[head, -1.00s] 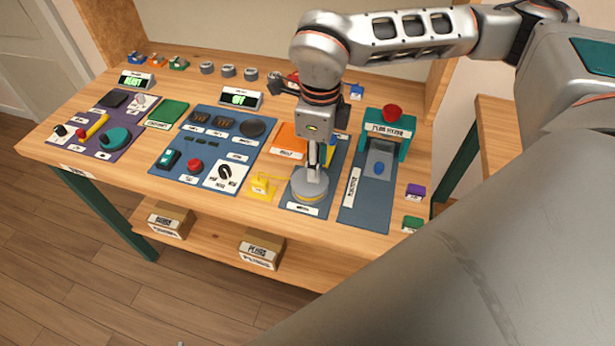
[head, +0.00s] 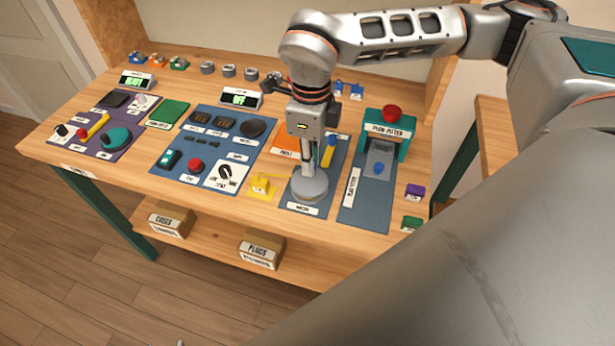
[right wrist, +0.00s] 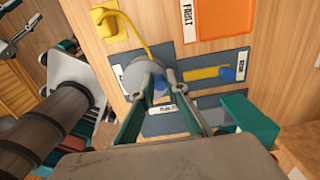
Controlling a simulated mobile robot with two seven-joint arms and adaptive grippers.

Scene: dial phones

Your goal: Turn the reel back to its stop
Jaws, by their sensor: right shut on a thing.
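The reel (head: 309,187) is a round grey disc on a blue-grey panel near the table's front edge. It also shows in the right wrist view (right wrist: 134,75). A yellow cord (right wrist: 136,27) runs to it from a yellow block (head: 262,187). My right gripper (head: 311,171) points down onto the reel and is shut on it. I cannot read the reel's stop.
A yellow-and-blue piece (head: 328,151) lies behind the reel on the same panel. To the right stands a green press with a red knob (head: 392,113). An orange tray (right wrist: 205,18) is close by. Panels with knobs and switches (head: 210,145) fill the table's left.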

